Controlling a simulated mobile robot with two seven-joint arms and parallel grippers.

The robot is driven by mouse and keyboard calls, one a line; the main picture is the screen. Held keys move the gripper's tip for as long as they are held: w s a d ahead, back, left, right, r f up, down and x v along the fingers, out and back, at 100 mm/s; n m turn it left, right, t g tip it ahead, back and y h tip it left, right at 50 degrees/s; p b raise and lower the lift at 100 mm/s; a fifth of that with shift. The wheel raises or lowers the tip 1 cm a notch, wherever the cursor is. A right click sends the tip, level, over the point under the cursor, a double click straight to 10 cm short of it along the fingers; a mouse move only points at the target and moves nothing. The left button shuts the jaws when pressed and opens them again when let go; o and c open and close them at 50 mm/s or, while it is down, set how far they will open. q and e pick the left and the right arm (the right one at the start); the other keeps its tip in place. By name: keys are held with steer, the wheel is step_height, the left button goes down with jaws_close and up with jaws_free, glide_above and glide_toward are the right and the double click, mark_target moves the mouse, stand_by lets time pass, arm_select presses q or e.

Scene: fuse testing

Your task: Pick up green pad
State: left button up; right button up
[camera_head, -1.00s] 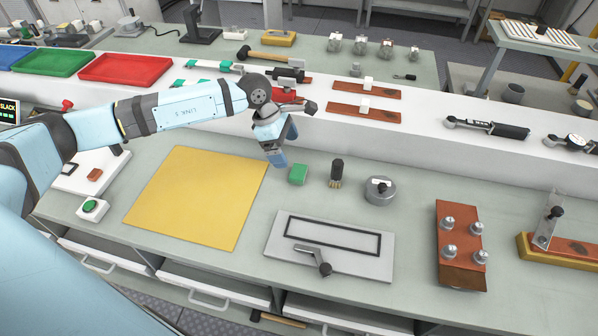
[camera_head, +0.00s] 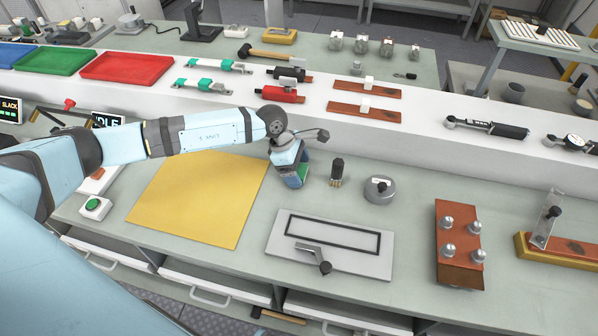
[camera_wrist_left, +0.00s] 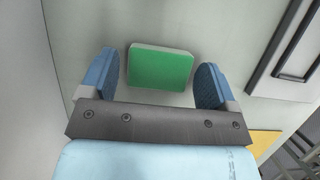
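The green pad (camera_wrist_left: 160,68) is a small block with a green face and a pale side, lying on the grey-green worktop. In the left wrist view it sits between my left gripper's two blue fingers (camera_wrist_left: 155,80), with a gap on each side. In the head view my left gripper (camera_head: 296,181) is low over the pad and partly hides it; a bit of green (camera_head: 304,170) shows between the fingers. The left gripper is open and empty. My right gripper is not in view.
A yellow mat (camera_head: 197,200) lies left of the gripper. A dark brush-like object (camera_head: 337,172) stands close on the right, with a round metal piece (camera_head: 380,190) beyond it. A grey plate with a black frame (camera_head: 330,262) lies in front. The white shelf runs behind.

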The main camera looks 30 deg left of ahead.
arm_select(q)
steer(key=c, duration=0.7)
steer(key=shift+r, duration=0.15)
step_height(320, 180, up, 20)
steer(key=shift+f+b, duration=0.1)
steer(key=shift+b, duration=0.6)
steer(key=shift+o, duration=0.3)
